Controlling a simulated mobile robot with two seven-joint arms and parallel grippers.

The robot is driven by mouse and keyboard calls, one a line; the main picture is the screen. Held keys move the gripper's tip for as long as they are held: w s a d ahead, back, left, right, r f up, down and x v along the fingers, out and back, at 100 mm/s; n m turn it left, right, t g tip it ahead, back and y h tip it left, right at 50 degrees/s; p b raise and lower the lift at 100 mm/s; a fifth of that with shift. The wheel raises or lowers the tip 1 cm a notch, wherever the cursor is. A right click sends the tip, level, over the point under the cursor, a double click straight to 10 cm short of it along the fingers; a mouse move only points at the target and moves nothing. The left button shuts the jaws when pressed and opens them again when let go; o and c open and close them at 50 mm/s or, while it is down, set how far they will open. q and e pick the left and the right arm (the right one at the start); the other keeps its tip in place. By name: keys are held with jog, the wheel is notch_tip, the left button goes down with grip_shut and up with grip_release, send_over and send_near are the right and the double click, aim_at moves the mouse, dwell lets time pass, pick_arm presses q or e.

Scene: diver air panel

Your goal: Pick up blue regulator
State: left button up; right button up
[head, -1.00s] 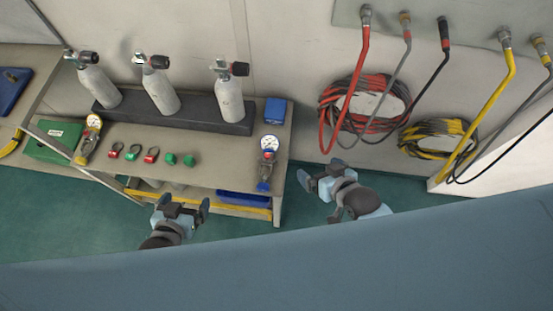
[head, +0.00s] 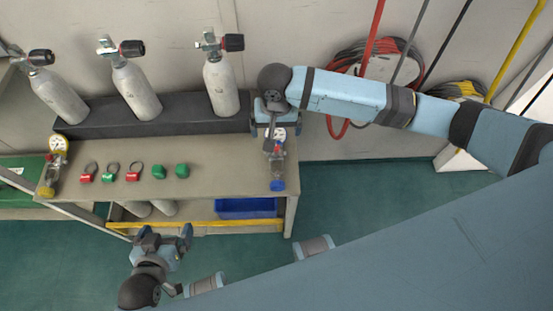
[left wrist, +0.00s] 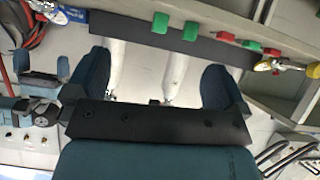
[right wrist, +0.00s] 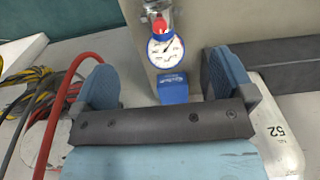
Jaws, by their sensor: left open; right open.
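The blue regulator (head: 277,172), with a white gauge, metal body and blue knob, lies on the right end of the bench in the head view. Its gauge (right wrist: 165,48) and metal body show at the top of the right wrist view. My right gripper (head: 271,124) is open and empty above the bench, by the gauge end of the regulator and partly hiding that spot. In the right wrist view the regulator is ahead of the open fingers (right wrist: 164,82), not between them. My left gripper (head: 165,238) is open and empty in front of the bench's front edge.
A yellow-knobbed regulator (head: 52,168) lies at the bench's left end. Several red and green caps (head: 134,172) lie between. Grey cylinders (head: 222,85) stand in a dark rack (head: 180,120) behind. A blue box (right wrist: 173,88) is near the gauge. Hoses (head: 372,40) hang at right.

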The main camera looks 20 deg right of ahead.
aim_at(276, 147)
notch_tip(276, 147, down, 8)
jog(key=shift+f+b, duration=0.25)
jog(key=shift+b, duration=0.55)
jog(key=f+b, duration=0.1)
jog(key=f, duration=0.3)
jog(key=shift+w+f, duration=0.2)
jog(key=shift+f, duration=0.3)
pick_arm(q)
jog(key=shift+w+f, duration=0.15)
jog(key=shift+f, duration=0.45)
pick_arm(e)
jog(key=shift+c, duration=0.2)
jog(key=c, duration=1.4)
pick_arm(q)
jog(key=shift+f, duration=0.1)
pick_arm(e)
jog(key=shift+o, duration=0.2)
jog(key=shift+r, duration=0.1)
